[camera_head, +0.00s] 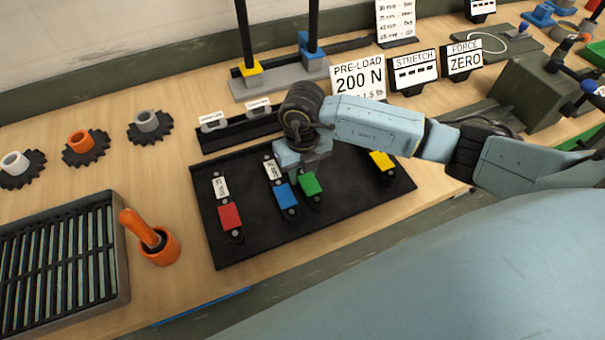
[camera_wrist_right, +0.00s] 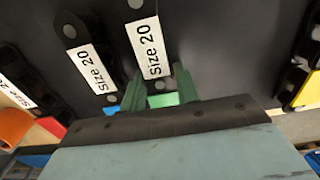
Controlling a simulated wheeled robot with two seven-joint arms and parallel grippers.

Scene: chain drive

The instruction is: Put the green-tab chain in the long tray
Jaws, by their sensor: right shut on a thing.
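The green-tab chain (camera_head: 311,187) is at the black mat (camera_head: 340,205), right beside the blue-tab chain (camera_head: 287,197). My right gripper (camera_head: 306,170) reaches down over it from behind and hides most of its links. In the right wrist view, the fingers (camera_wrist_right: 160,88) are on either side of the green tab (camera_wrist_right: 163,100), shut on it. A white "size 20" label (camera_wrist_right: 150,47) lies just beyond. I cannot tell whether the chain is lifted. A long narrow black tray (camera_head: 236,134) with white labels stands behind the mat, partly hidden by my arm. My left gripper is not in view.
Red-tab (camera_head: 231,217) and yellow-tab (camera_head: 382,162) chains lie on the mat. An orange-handled tool (camera_head: 148,232) and a slatted bin (camera_head: 112,250) stand at left. Several sprockets (camera_head: 86,147) and a post stand (camera_head: 280,83) are further back.

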